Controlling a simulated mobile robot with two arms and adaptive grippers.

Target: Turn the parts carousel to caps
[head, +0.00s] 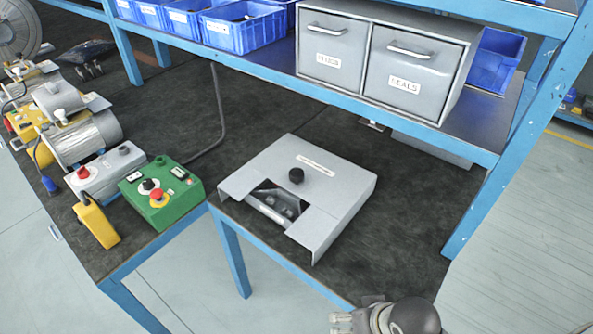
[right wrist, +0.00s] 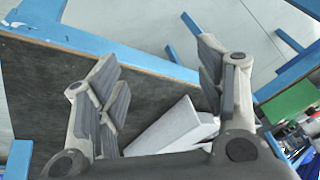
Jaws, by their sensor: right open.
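The parts carousel appears to be the light grey housing (head: 325,190) on the dark bench top in the head view. It has a black knob (head: 296,176) on top, a label strip behind the knob, and a cut-out at the front showing small parts inside. The label's words are too small to read. My right gripper (head: 343,322) is at the bottom edge of the head view, in front of and right of the housing, apart from it. In the right wrist view its fingers (right wrist: 155,58) are spread and empty, with part of the pale housing (right wrist: 175,128) beyond them. My left gripper is not in view.
A green control box (head: 160,192) with a red button stands left of the housing, beside a grey button box (head: 105,173) and a yellow pendant (head: 96,222). Motors stand far left. A shelf with grey drawers (head: 385,62) and blue bins (head: 242,25) overhangs behind. Bench right of the housing is clear.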

